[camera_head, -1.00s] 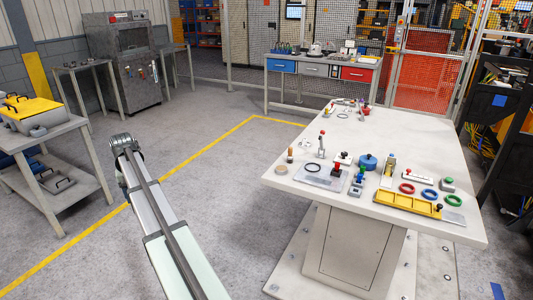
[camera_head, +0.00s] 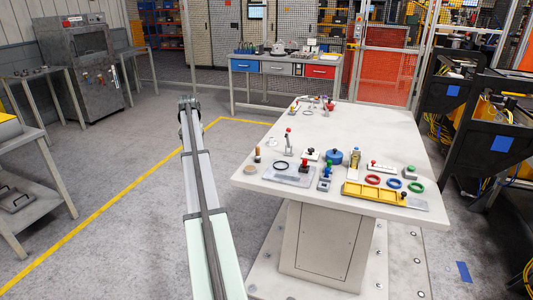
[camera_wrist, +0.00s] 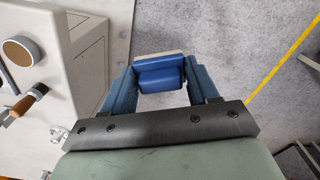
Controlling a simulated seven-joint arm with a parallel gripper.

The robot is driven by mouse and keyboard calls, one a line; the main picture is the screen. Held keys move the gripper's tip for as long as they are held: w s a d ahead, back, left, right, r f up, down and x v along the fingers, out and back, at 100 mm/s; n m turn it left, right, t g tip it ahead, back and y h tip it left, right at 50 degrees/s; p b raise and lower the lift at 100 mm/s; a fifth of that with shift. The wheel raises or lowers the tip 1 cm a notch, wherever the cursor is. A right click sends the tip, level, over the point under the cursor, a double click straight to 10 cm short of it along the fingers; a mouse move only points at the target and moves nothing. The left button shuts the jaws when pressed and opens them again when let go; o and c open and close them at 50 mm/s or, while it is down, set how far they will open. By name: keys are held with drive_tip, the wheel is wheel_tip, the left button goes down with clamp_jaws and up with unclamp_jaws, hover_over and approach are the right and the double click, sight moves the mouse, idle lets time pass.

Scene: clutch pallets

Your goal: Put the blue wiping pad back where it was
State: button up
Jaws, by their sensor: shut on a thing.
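The blue wiping pad (camera_wrist: 160,64), with a pale layer along its far edge, shows in the wrist view. My gripper (camera_wrist: 161,80) is shut on it, one blue finger on each side. The pad is over grey floor, beside the edge of the white table (camera_wrist: 75,60), not above its top. In the head view my gripper and the pad cannot be made out; only my arm shows, left of the white table (camera_head: 375,135). I cannot tell which spot on the table is the pad's former place.
A grey plate (camera_head: 290,176), a blue round container (camera_head: 333,157) and a yellow tray (camera_head: 372,196) crowd the front. The table's middle right is clear.

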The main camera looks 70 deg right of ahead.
drive_tip(key=s+d+r+m, duration=0.2)
drive_tip(key=s+d+m, duration=0.1)
drive_tip(key=s+d, duration=1.05)
drive_tip(key=m, duration=0.2)
hover_over(267, 152)
drive_tip(key=shift+w+d+f, duration=0.1)
drive_tip(key=shift+w+f, duration=0.05)
drive_tip(key=shift+f, duration=4.1)
drive_tip(key=shift+f, duration=0.1)
drive_tip(key=o, duration=1)
wheel_tip(267, 152, up, 12)
drive_tip(key=shift+r, duration=0.1)
